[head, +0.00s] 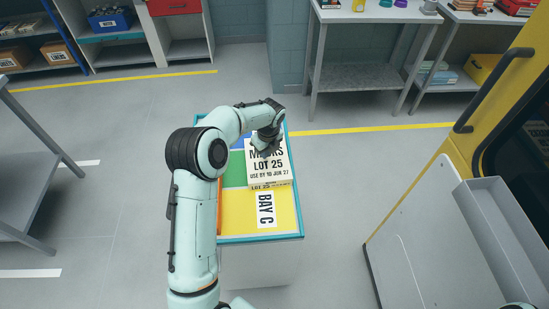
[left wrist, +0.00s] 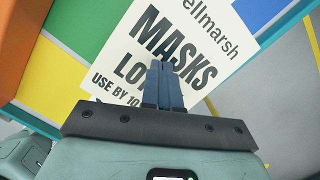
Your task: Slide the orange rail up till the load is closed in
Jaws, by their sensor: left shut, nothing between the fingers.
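The orange rail (head: 219,205) shows as a thin strip at the left of the teal-rimmed tray (head: 262,239); my left arm hides most of it. In the left wrist view an orange surface (left wrist: 22,35) fills the upper left corner. The load is a white box (head: 270,170) marked MASKS LOT 25, sitting at the tray's right side; its label (left wrist: 165,45) also shows in the left wrist view. My left gripper (head: 265,152) is over the box top, shut and empty, its fingertips (left wrist: 162,70) together in front of the label. I cannot tell whether they touch it.
The tray has blue, green and yellow areas (head: 240,215), with a BAY C label (head: 266,209) on the yellow. A yellow door frame with a dark handle (head: 490,90) stands at the right. A grey table (head: 22,165) is at the left. Floor around the tray is clear.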

